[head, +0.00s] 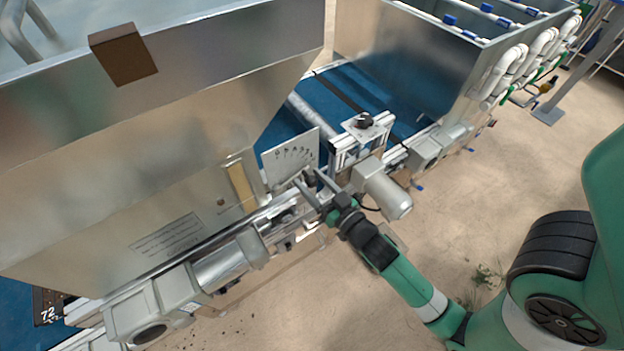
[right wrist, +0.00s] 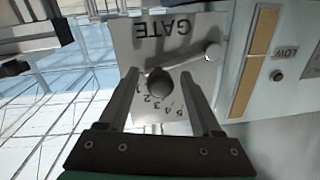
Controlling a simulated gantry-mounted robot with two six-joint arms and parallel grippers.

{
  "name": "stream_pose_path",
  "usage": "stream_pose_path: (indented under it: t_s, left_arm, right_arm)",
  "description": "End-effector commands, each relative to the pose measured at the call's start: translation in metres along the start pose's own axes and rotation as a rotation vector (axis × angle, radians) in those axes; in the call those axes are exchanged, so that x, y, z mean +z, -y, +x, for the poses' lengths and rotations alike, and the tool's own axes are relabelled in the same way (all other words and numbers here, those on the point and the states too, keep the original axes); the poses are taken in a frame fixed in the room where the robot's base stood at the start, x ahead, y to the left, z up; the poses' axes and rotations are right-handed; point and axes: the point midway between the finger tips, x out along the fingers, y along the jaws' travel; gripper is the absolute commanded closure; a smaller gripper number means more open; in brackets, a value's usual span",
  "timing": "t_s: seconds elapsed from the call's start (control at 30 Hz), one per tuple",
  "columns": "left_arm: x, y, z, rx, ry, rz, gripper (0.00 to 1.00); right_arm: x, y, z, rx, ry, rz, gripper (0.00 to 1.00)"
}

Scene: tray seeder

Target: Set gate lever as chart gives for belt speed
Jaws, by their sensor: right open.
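The gate plate (head: 290,158) is a white plate with a scale, standing beside the belt. In the right wrist view the plate (right wrist: 135,42) shows upside down, with the word GATE and digits in an arc. The lever (right wrist: 187,63) runs from a pale round end at the plate's edge to a dark round knob (right wrist: 159,83) near the low digits. My right gripper (head: 311,180) is open at the plate; in the wrist view its fingers (right wrist: 159,75) stand either side of the knob, with gaps visible. The exact lever reading cannot be told. My left gripper is out of view.
A printed label (head: 165,236), too small to read, is on the hopper (head: 90,190). A dark display (head: 47,306) reads 72 at lower left. A LOW sign (right wrist: 286,52) sits beside a yellowish strip (right wrist: 252,60). A motor (head: 383,188) stands close right of my gripper.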

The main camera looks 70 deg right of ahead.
Motion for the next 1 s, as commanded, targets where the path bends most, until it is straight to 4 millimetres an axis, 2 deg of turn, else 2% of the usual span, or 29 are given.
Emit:
stream_pose_path:
  t_s: [0.03, 0.3, 0.4, 1.0]
  left_arm:
    - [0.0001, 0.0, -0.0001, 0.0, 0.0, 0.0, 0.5]
    - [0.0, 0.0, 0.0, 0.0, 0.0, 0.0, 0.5]
    - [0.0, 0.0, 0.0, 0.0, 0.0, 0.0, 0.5]
    - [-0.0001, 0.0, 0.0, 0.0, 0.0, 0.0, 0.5]
  right_arm:
    - [0.0, 0.0, -0.0001, 0.0, 0.0, 0.0, 0.38]
    - [-0.0001, 0.0001, -0.0003, 0.0, 0.0, 0.0, 0.86]
    - [-0.0001, 0.0002, -0.0004, 0.0, 0.0, 0.001, 1.0]
    - [-0.0005, 0.0004, -0.0004, -0.001, -0.001, 0.001, 1.0]
